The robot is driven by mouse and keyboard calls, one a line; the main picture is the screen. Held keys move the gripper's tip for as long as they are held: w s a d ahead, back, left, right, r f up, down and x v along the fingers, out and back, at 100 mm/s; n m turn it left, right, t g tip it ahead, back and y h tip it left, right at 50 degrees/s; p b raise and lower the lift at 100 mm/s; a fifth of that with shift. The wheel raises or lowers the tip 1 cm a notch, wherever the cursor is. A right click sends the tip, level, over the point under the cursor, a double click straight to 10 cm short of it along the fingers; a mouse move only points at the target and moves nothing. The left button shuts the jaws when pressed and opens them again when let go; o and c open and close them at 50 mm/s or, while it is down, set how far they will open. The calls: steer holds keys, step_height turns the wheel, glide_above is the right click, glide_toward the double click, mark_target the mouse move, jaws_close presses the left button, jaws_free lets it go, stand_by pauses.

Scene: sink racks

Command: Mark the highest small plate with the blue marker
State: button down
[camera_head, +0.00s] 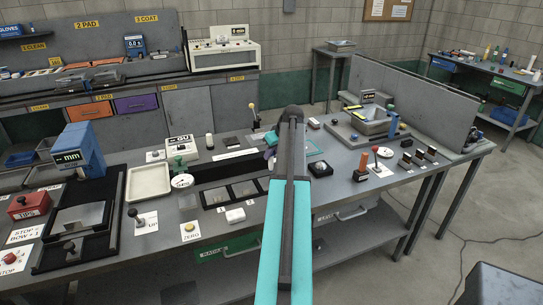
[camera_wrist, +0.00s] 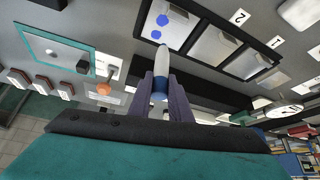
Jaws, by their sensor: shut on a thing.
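My gripper (camera_wrist: 163,90) is shut on a marker (camera_wrist: 162,64) with a white barrel and a blue band, seen in the wrist view. The marker's far end points toward a row of small plates in a dark frame (camera_wrist: 205,27). The plate nearest that end (camera_wrist: 165,22) bears several blue spots; whether the marker touches it I cannot tell. The middle plate (camera_wrist: 210,48) and the end plate (camera_wrist: 250,65) look plain.
A teal-edged square (camera_head: 320,168) lies right of my arm. An orange-handled tool (camera_head: 362,165) and several dark blocks (camera_head: 405,160) stand farther right. Number labels lie beside the plates.

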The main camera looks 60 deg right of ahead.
steer(key=shift+r+p, duration=0.3)
steer(key=shift+r, duration=0.65)
